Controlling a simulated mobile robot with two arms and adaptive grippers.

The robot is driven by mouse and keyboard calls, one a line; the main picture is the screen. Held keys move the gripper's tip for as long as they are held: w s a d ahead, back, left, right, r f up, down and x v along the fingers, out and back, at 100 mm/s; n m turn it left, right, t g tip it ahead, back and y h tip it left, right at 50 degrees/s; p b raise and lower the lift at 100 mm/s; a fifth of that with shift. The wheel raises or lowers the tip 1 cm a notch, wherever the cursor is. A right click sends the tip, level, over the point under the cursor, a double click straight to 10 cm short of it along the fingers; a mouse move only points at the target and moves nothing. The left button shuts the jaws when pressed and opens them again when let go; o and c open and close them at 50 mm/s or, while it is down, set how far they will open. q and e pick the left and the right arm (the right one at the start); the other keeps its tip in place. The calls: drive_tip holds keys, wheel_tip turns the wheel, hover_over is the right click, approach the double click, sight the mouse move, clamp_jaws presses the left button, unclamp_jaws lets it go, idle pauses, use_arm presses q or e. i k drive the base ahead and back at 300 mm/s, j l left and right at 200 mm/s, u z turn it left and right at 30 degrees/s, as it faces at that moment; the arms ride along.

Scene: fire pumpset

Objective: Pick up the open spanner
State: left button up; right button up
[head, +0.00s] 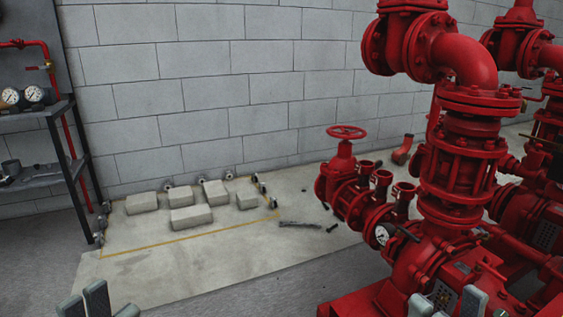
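A long, flat grey piece (300,224) lies on the pale floor slab left of the red pump. It may be the open spanner, but its ends are too small to tell. Dark tool-like pieces (40,172) also lie on the shelf at the left; their shape is unclear. My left gripper (98,304) shows at the bottom left edge, its grey fingers spread apart and empty. My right gripper (447,302) shows at the bottom right in front of the pump base, fingers also apart and empty. Both are far from the grey piece, their lower parts cut off.
Red pumps and pipes (460,150) fill the right side, with a valve handwheel (346,132). Several pale blocks (191,219) stand on the slab (150,275) inside a yellow line. A dark shelf (40,112) with gauges (34,94) stands left. The slab's front is clear.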

sight(318, 224)
drive_tip(key=i+u, duration=0.3)
drive_tip(key=i, duration=1.9)
drive_tip(key=i+j+z, duration=0.1)
drive_tip(key=i+z, duration=0.3)
drive_tip(key=i+j+z, duration=0.2)
drive_tip(key=i+z, duration=0.15)
drive_tip(key=i+j+z, duration=0.65)
drive_tip(key=z, duration=0.2)
drive_tip(key=i+j+z, duration=0.15)
drive_tip(key=j+z, duration=0.2)
drive_tip(key=z, duration=0.15)
drive_tip(key=i+j+z, duration=0.15)
drive_tip(key=j+z, duration=0.65)
drive_tip(key=z, duration=0.15)
